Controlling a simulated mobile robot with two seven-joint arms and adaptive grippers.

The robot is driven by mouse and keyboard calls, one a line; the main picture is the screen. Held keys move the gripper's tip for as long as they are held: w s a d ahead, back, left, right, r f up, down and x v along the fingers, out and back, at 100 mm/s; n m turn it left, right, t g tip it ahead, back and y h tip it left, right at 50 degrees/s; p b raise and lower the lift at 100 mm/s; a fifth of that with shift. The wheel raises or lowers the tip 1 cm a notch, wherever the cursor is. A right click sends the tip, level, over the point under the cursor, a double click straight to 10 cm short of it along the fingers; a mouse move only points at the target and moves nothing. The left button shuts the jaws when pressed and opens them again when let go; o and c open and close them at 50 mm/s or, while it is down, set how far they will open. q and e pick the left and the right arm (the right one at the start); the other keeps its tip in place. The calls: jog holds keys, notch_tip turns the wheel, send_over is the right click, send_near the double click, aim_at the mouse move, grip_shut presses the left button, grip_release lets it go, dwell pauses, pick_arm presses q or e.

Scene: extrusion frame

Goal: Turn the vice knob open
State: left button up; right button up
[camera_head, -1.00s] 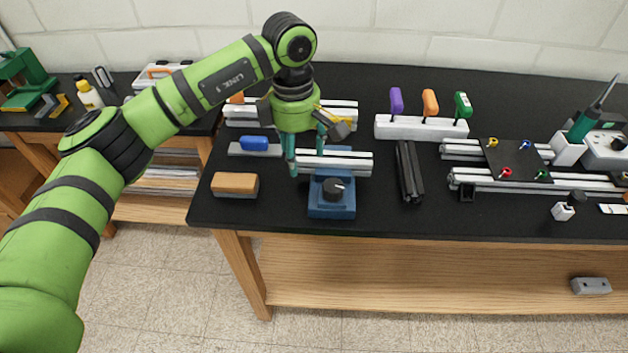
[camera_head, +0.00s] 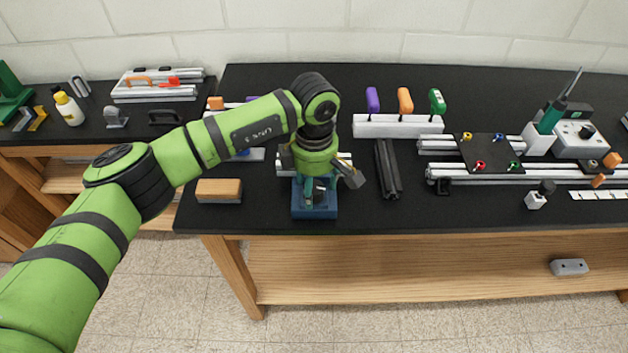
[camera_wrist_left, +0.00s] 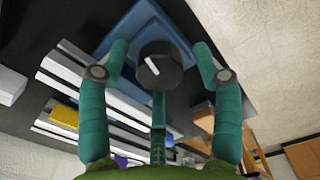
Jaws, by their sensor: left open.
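The blue vice (camera_head: 314,209) sits near the front edge of the black bench, mostly covered by my left gripper (camera_head: 316,190) in the head view. The black round knob (camera_wrist_left: 159,67) with a white pointer mark shows clearly in the left wrist view, on top of the blue vice body (camera_wrist_left: 138,22). My left gripper (camera_wrist_left: 160,52) is open, with one teal finger on each side of the knob. Gaps show between the fingers and the knob. I cannot tell the exact height of the fingertips over it. My right gripper is not in view.
Pale aluminium extrusions (camera_wrist_left: 85,90) lie beside the vice. A wooden-topped brush or block (camera_head: 219,190) stands to its left, dark bars (camera_head: 388,168) to its right. A white rack (camera_head: 398,125) with coloured handles is behind. Bare bench lies just right of the vice.

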pick_arm(q)
jog(key=c, duration=1.1)
jog(key=shift+c, duration=0.2)
